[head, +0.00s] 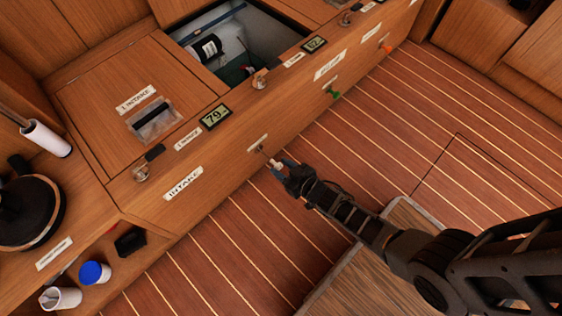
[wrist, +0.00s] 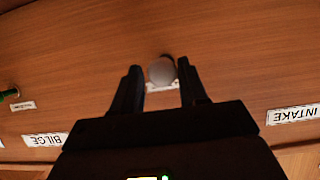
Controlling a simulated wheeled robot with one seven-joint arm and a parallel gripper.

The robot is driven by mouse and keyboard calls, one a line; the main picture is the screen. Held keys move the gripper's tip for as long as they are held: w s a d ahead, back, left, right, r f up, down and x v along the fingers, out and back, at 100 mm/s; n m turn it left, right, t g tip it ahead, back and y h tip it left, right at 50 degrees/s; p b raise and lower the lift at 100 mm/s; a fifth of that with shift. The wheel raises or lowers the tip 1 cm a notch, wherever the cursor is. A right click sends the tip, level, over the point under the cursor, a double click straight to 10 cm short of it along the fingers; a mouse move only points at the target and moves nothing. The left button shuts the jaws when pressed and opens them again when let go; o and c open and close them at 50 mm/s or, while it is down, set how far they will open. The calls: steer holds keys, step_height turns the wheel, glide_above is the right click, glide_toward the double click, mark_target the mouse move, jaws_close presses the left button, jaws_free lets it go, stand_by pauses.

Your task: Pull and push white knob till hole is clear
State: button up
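The white knob (head: 272,161) sticks out on a thin stem from the wooden front panel, below a small label. In the wrist view it is a pale round end (wrist: 162,70) between the two fingertips. My gripper (head: 283,164) is at the knob, one finger on each side of it. In the wrist view my gripper (wrist: 160,72) has its fingers apart, with a narrow gap seen on both sides of the knob. No firm contact shows. The hole is not visible in either view.
A green knob (head: 334,93) and an orange knob (head: 386,48) stand farther along the panel. An INTAKE label (head: 183,183) and a display reading 79 (head: 215,117) are nearby. An open hatch (head: 222,75) lies behind. Striped floor (head: 215,258) is clear in front.

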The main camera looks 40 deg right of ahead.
steer(key=shift+o, duration=1.3)
steer(key=p+v, duration=0.3)
steer(key=v, duration=0.4)
steer(key=shift+s+r, duration=0.2)
steer(key=shift+s, duration=0.2)
steer(key=shift+c, duration=0.4)
